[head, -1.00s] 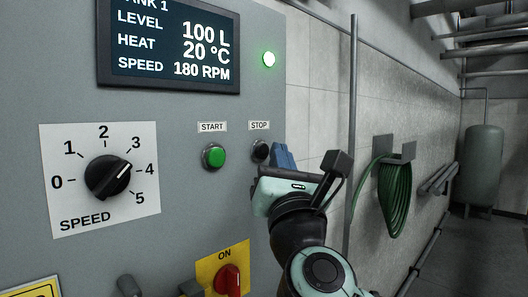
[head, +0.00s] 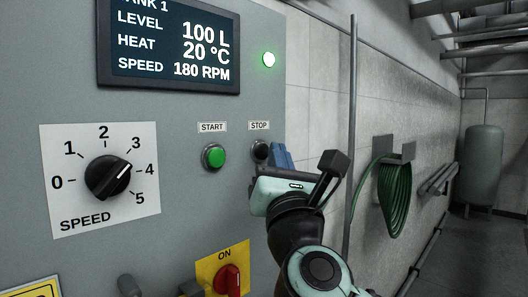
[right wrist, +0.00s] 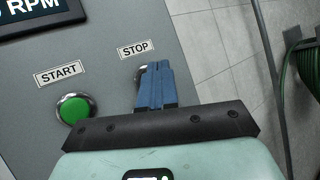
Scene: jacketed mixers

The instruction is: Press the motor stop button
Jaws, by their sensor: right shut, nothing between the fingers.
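The motor stop button (head: 261,150) is a round black button in a metal ring, under the STOP label (head: 259,126) on the grey panel. My right gripper (head: 279,154) is shut and empty, its blue fingers just right of the button in the head view. In the right wrist view, the fingers (right wrist: 154,84) cover most of the stop button (right wrist: 139,74), and only its left edge shows. Whether the fingertips touch the button cannot be told. My left gripper is not in view.
The green START button (head: 214,156) is left of the stop button. A speed knob (head: 108,177) points near 4, and the screen (head: 170,45) reads 180 RPM. A green lamp (head: 269,59) is lit. A red switch (head: 228,280) sits below. A hose (head: 394,195) hangs on the right wall.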

